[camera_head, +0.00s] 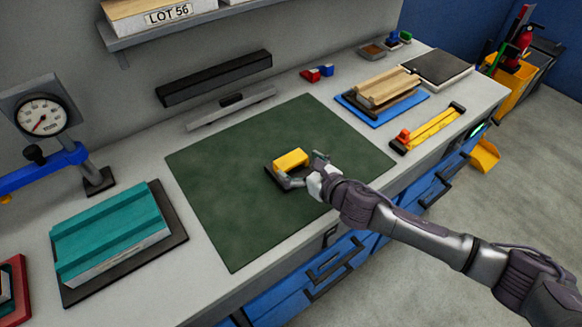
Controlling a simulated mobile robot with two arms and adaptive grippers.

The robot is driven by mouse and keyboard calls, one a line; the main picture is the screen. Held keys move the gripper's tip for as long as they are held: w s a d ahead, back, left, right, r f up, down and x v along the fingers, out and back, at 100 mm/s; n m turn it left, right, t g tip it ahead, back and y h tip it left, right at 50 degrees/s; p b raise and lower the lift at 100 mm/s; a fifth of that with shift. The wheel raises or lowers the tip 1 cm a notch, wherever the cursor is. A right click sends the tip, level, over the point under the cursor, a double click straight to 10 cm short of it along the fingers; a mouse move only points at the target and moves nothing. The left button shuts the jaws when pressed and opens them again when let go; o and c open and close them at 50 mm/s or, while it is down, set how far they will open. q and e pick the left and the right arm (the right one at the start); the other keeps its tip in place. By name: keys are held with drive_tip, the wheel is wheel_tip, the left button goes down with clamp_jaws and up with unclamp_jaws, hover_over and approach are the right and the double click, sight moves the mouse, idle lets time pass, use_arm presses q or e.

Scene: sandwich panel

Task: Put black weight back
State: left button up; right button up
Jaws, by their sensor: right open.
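A yellow block (291,160) lies on the green mat (220,200), with a dark, flat shape partly showing beside and below it. My right gripper (303,169) is at the block's near right side, fingers apart. I cannot tell whether they touch it. Which dark thing is the black weight is not clear: a long black bar (214,78) stands at the back of the bench, and a small black piece (231,100) sits on a grey strip in front of it. My left gripper is not in view.
A teal panel stack (110,235) lies at the left, below a dial gauge (42,117). Wooden pieces (385,88) lie on a blue board at the right, near a yellow tool (428,128) at the bench edge. Much of the green mat is clear.

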sight(289, 157)
drive_tip(key=x, duration=0.4)
drive_tip(key=shift+w+f, duration=0.1)
drive_tip(key=shift+f, duration=0.1)
drive_tip(key=shift+d, duration=0.1)
drive_tip(key=shift+c, duration=0.3)
drive_tip(key=c, duration=1.3)
drive_tip(key=shift+w+r, duration=0.1)
drive_tip(key=shift+r, duration=0.15)
drive_tip(key=shift+c, duration=0.9)
drive_tip(key=shift+r, duration=0.1)
